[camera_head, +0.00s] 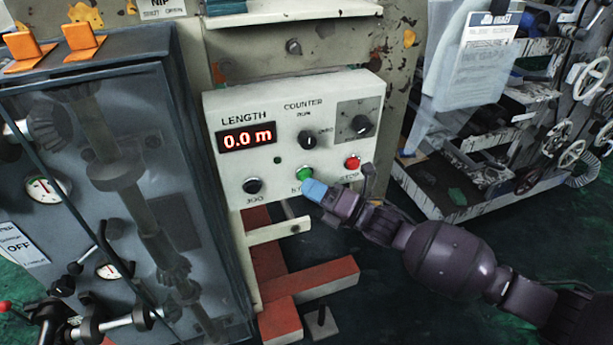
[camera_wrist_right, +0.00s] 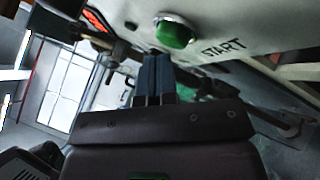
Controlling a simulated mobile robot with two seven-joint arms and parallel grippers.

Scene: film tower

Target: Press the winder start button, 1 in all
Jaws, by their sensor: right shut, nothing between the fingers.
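The control panel (camera_head: 232,180) is a pale box with a red display reading 0.0 m and several knobs and buttons. The green start button (camera_head: 304,173) sits on its lower part, left of the red stop button (camera_head: 352,162). In the right wrist view the green button (camera_wrist_right: 174,32) shows with the label START beside it. My right gripper (camera_head: 314,190) is shut and empty, its blue fingertips just below the green button. In the wrist view the shut fingers (camera_wrist_right: 157,62) point towards the button's lower edge. Whether they touch it I cannot tell. My left gripper is out of view.
A dark glass-fronted cabinet (camera_head: 70,150) with gauges and handles stands at the left. Red and cream frame parts (camera_head: 300,278) lie below the panel. A rack with handwheels (camera_head: 586,78) stands at the right. Dark open floor lies between.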

